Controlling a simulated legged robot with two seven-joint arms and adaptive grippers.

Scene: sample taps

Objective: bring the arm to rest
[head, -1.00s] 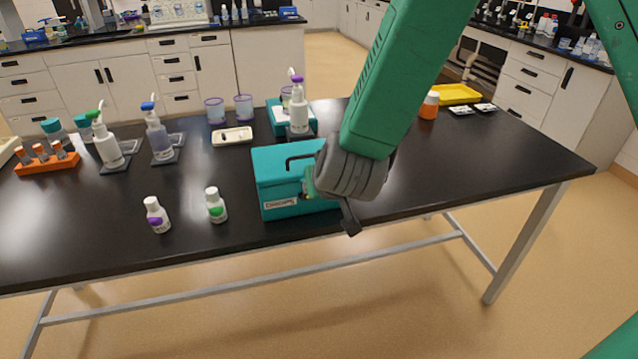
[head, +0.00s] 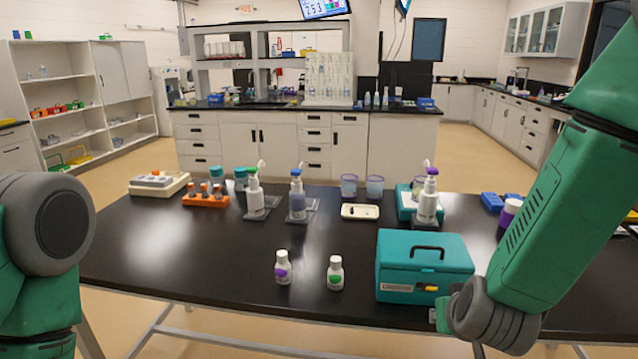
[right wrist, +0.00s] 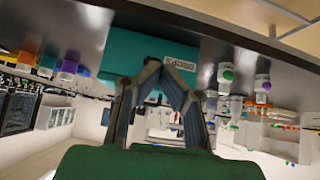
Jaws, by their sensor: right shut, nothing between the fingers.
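My right gripper (right wrist: 168,70) is shut and empty, its two fingers meeting in a point in the right wrist view. In the head view it is mostly hidden behind my right wrist, at the front right corner of the teal case. The teal case (head: 425,258) is closed, with a black handle on its lid; it also shows behind the fingers in the right wrist view (right wrist: 122,48). I cannot tell the gap between fingers and case. My left arm shows at the left edge of the head view; its gripper is out of view.
On the black table (head: 190,265) stand a purple-labelled bottle (head: 283,268) and a green-labelled bottle (head: 335,273), left of the case. Behind are pump bottles (head: 297,200), an orange tube rack (head: 205,198) and a cream tray (head: 360,212). The table's front left is clear.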

